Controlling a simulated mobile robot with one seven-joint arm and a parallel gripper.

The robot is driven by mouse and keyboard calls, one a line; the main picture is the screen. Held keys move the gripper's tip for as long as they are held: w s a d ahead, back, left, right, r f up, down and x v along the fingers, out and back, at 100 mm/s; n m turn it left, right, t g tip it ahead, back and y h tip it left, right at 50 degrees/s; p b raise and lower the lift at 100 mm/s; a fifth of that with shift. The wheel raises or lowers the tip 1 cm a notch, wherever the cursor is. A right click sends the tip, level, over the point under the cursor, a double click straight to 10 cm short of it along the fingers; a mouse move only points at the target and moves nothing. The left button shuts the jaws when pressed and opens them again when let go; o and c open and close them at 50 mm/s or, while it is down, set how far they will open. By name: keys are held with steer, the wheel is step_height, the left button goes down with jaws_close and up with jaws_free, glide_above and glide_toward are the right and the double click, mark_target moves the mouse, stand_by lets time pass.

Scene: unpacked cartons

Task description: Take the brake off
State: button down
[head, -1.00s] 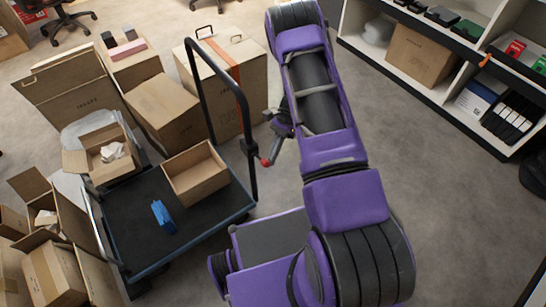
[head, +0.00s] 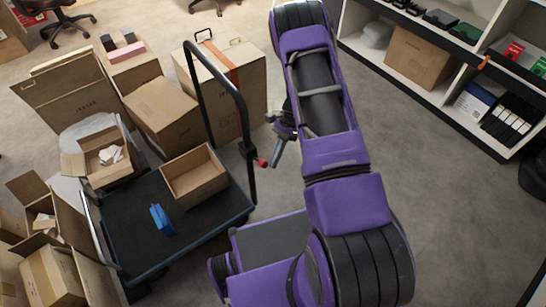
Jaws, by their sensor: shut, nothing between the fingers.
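The cart (head: 150,262) has a dark deck and a black upright handle frame (head: 206,92). On its right post sits a short black lever with a red tip (head: 262,163), sticking out to the right; it looks like the brake. My gripper (head: 276,161) is just right of the red tip, pointing down and seen small beside my purple arm. Its fingers look shut and hold nothing. A narrow gap seems to separate them from the red tip, but whether they touch is hard to tell. Part of my wrist is hidden behind my arm.
Closed cartons (head: 162,112) stand behind and left. Shelving (head: 440,60) runs along the right. The floor (head: 450,220) between is clear.

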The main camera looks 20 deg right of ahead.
steer(key=w+d+r, duration=0.5)
steer(key=d, duration=0.1)
steer(key=shift+r, duration=0.15)
steer(key=shift+w, duration=0.15)
stand_by(0.3)
